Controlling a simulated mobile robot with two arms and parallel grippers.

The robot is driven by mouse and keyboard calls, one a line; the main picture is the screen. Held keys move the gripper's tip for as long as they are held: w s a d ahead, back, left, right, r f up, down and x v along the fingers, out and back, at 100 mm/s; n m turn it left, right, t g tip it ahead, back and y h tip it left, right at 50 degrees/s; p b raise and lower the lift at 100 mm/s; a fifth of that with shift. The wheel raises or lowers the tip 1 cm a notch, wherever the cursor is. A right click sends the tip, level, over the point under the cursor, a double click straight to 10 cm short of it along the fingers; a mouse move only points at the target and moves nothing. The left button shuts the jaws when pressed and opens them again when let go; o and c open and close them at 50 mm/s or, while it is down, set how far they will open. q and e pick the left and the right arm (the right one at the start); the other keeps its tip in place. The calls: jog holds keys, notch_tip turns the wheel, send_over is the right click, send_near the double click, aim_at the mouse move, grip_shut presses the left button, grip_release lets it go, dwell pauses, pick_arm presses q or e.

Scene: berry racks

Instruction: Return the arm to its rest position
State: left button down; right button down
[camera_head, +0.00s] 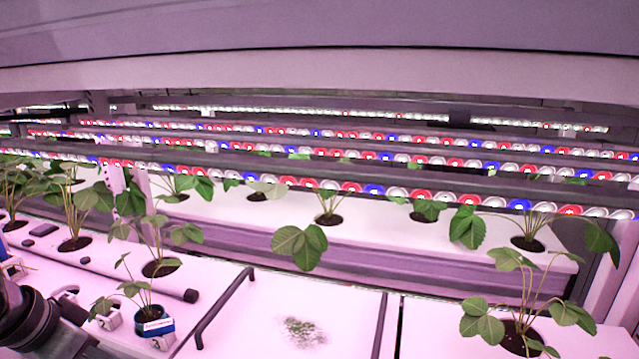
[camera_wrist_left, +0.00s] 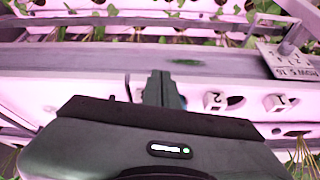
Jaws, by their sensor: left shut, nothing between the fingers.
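My left arm (camera_head: 35,325) shows as a dark round joint and link at the lower left corner of the head view. Its fingers cannot be made out there. In the left wrist view my left gripper (camera_wrist_left: 162,90) points away from the camera, with its two dark fingers together and nothing between them. The fingers appear in front of a pale rack surface; I cannot tell whether they touch it. My right arm and gripper are in neither view.
Strawberry plants grow from holes in white racks (camera_head: 390,220) under rows of lights (camera_head: 330,185). A potted plant with a blue label (camera_head: 155,326) stands near my left arm. A dark handle (camera_head: 222,306) borders a white panel. A lettered plate (camera_wrist_left: 288,62) and white blocks (camera_wrist_left: 215,101) are right of the gripper.

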pick_arm(q)
jog(key=s+d+f, duration=0.4)
jog(key=d+f, duration=0.3)
jog(key=f, duration=0.4)
jog(key=s+d+f, duration=0.5)
jog(key=d+f, duration=0.2)
jog(key=f, duration=0.4)
jog(key=s+a+f+n+g+y, duration=0.1)
jog(key=s+f+n, duration=0.15)
jog(key=s, duration=0.25)
jog(key=s+a+f+n+g, duration=0.1)
jog(key=s+f, duration=0.2)
jog(key=s, duration=0.2)
notch_tip(320, 180, down, 25)
jog(key=s, duration=0.1)
jog(key=s+a+f+m+g, duration=0.1)
jog(key=s+a+f+g, duration=0.1)
jog(key=s+f, duration=1.5)
jog(key=shift+s+a+f+y, duration=0.15)
jog(key=shift+s+a+y, duration=0.05)
jog(key=shift+a+y, duration=0.1)
